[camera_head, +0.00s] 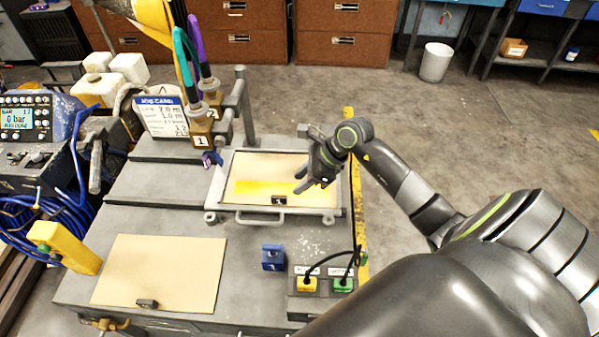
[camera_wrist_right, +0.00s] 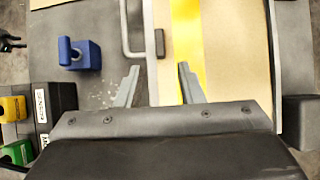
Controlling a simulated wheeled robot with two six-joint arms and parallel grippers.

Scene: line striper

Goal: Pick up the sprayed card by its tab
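The sprayed card (camera_head: 250,172) is tan with a yellow stripe across it. It lies in a grey framed tray (camera_head: 214,190) at the middle of the bench. Its small dark tab (camera_head: 279,199) is at the near edge, and also shows in the right wrist view (camera_wrist_right: 159,42). My right gripper (camera_head: 313,185) is over the right part of the card, its fingers apart and empty. In the wrist view its fingertips (camera_wrist_right: 159,67) are on either side of the tab's line, with the tab a little beyond them; height cannot be told. My left gripper is out of view.
A plain card (camera_head: 165,270) with a dark tab lies at the near left. A blue block (camera_head: 272,257) and a box with yellow and green plugs (camera_head: 318,290) are in front of the tray. Hoses and an upright post (camera_head: 246,105) stand behind its left side.

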